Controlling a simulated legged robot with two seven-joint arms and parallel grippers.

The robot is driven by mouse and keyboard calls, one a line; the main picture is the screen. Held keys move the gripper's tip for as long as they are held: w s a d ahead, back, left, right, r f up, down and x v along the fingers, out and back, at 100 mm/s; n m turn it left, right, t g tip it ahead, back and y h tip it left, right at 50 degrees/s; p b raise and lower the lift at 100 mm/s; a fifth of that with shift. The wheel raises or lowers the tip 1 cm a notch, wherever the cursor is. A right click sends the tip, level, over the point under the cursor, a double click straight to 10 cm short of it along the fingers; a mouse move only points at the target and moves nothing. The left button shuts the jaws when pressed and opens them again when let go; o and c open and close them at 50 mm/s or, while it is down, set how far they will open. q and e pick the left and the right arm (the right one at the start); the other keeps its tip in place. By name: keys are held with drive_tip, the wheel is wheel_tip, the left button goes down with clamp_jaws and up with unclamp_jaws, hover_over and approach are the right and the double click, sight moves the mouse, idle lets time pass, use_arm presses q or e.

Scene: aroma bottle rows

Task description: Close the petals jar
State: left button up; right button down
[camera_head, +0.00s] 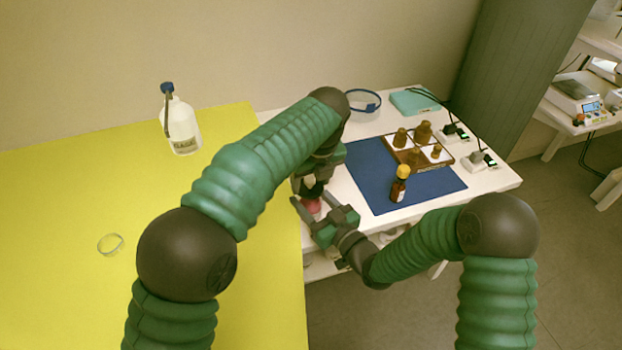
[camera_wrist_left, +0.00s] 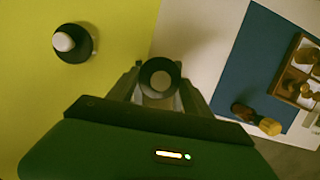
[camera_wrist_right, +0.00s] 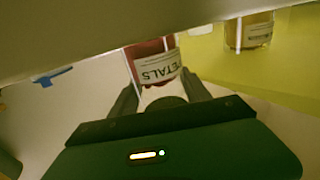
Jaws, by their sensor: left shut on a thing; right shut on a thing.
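The petals jar (camera_head: 313,206) is a small clear jar with red contents, near the white table's left front. In the right wrist view the jar (camera_wrist_right: 152,66) shows its "PETALS" label. My right gripper (camera_head: 318,217) is shut on the jar; its fingers also flank it in that view (camera_wrist_right: 160,95). My left gripper (camera_head: 309,186) is directly above, shut on a dark round lid with a pale centre (camera_wrist_left: 160,78), seen end-on in the left wrist view. The jar's mouth is hidden, so I cannot tell whether the lid touches it.
A brown bottle with a yellow cap (camera_head: 399,184) stands on the blue mat (camera_head: 366,184), near a tray (camera_head: 441,164) of brown bottles. A white jug (camera_head: 181,125) and clear ring (camera_head: 110,244) are on the yellow surface (camera_head: 60,200). Another dark-lidded jar (camera_wrist_left: 73,43) stands left.

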sight(310, 189)
use_arm(q)
drive_tip(key=shift+f, duration=0.8)
drive_tip(key=shift+f, duration=0.55)
drive_tip(key=shift+s+a+f, duration=0.1)
drive_tip(key=shift+f, duration=0.3)
idle(0.3)
drive_tip(key=shift+r, duration=0.45)
drive_tip(key=shift+r, duration=0.4)
idle(0.5)
drive_tip(key=shift+f, duration=0.45)
